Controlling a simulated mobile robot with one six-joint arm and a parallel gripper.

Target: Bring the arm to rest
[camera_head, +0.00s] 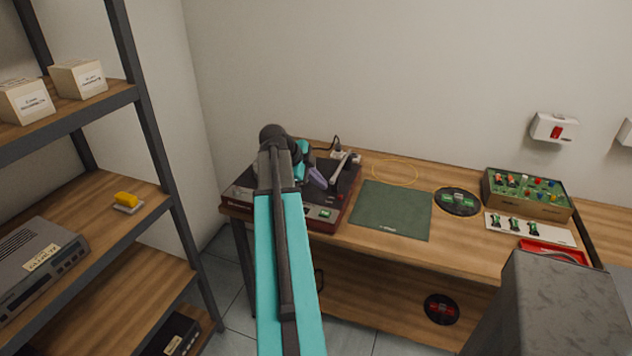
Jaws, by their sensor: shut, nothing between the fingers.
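My arm reaches up from the bottom middle of the view, a long teal link with a dark joint at its far end. Past that joint, my gripper (318,179) shows small, above the record player (326,213), which stands at the left end of the wooden bench. The gripper is shut with nothing held. The arm hides much of the record player's left and middle. I cannot tell whether the gripper touches it.
A green mat (392,212) lies right of the record player, with a thin yellow ring (395,160) behind it. A dark disc (457,201), a box of coloured parts (527,194) and a red tray (553,249) stand farther right. A metal-framed shelf (152,155) stands at left.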

